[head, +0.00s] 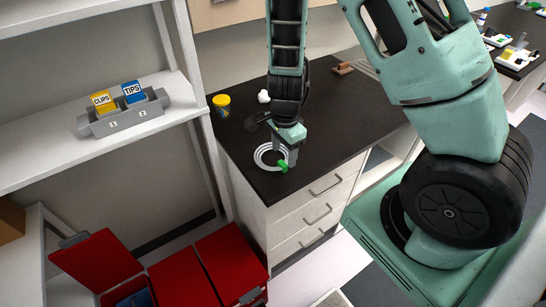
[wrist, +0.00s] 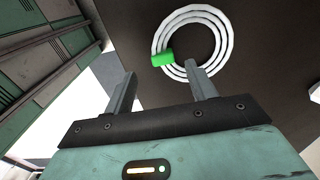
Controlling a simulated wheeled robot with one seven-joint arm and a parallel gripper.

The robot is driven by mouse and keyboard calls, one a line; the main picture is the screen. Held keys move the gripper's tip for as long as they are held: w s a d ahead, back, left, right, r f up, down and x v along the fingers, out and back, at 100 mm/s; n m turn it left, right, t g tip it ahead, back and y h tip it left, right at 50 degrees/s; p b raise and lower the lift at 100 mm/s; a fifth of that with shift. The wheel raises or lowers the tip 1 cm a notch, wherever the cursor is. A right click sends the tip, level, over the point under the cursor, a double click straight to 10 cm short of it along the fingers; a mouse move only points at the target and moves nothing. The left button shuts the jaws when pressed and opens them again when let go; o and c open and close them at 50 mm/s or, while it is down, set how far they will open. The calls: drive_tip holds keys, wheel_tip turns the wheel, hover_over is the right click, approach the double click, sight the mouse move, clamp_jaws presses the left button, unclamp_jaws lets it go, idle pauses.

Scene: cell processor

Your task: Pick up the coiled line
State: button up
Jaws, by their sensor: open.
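The coiled line (head: 259,156) is a flat white coil with a green tag, lying on the black countertop near its front left corner. In the wrist view the coil (wrist: 226,42) is at the top, with the green tag on its lower left. My gripper (head: 287,155) is over the right side of the coil, beside the tag. In the wrist view my gripper (wrist: 158,82) is open, with nothing between its fingers. The right fingertip appears close to the coil's lower edge; I cannot tell whether they touch.
A yellow jar (head: 221,105) and a white lump (head: 264,96) stand farther back on the counter (head: 330,130). Drawers (head: 310,211) are below it. A shelf at left holds a grey holder (head: 126,120) with CLIPS and TIPS boxes. Red bins (head: 185,280) stand below.

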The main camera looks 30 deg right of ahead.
sight(283, 163)
drive_tip(key=f, duration=0.4)
drive_tip(key=shift+w+f, duration=0.1)
drive_tip(key=shift+w, duration=0.1)
drive_tip(key=shift+c, duration=0.3)
drive_tip(key=c, duration=1)
wheel_tip(283, 163, up, 10)
drive_tip(key=p, duration=0.1)
drive_tip(key=shift+o, duration=0.2)
